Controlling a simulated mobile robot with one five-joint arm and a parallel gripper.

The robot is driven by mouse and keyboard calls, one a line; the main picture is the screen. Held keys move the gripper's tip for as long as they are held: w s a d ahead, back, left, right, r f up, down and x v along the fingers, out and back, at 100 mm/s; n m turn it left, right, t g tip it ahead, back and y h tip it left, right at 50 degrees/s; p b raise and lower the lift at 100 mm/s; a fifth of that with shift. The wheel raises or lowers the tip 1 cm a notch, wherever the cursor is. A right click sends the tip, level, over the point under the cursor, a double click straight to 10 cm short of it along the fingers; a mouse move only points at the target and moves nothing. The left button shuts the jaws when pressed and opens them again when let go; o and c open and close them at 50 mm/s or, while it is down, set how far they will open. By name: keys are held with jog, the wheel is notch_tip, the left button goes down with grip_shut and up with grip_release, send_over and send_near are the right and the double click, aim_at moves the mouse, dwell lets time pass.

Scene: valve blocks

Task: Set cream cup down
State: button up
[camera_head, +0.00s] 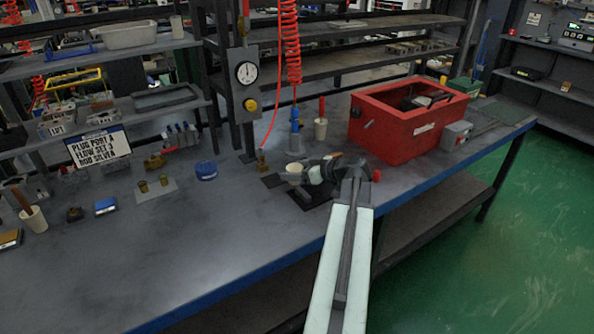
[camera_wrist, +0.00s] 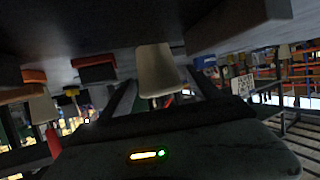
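The cream cup (camera_head: 295,169) is upright near the middle of the workbench, at the end of my arm. In the wrist view, where the bench shows along the top, the cream cup (camera_wrist: 155,70) sits between my two dark fingers. My gripper (camera_head: 312,172) reaches it from the right in the head view. The fingers of my gripper (camera_wrist: 158,82) flank the cup closely and look shut on it. A dark square plate (camera_head: 312,195) lies below the cup. Whether the cup's base touches the plate is hard to see.
A red box (camera_head: 408,118) stands behind and to the right. A cup with a red-handled tool (camera_head: 321,128) and a blue bottle (camera_head: 295,120) stand behind. A gauge post (camera_head: 245,95) rises behind left.

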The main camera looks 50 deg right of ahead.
jog(key=shift+r+p, duration=0.3)
jog(key=shift+r, duration=0.05)
jog(key=p+v, duration=0.4)
jog(key=v, duration=0.6)
jog(key=shift+s+r, duration=0.1)
jog(key=shift+s, duration=0.25)
jog(key=shift+s+r, duration=0.1)
jog(key=shift+s, duration=0.55)
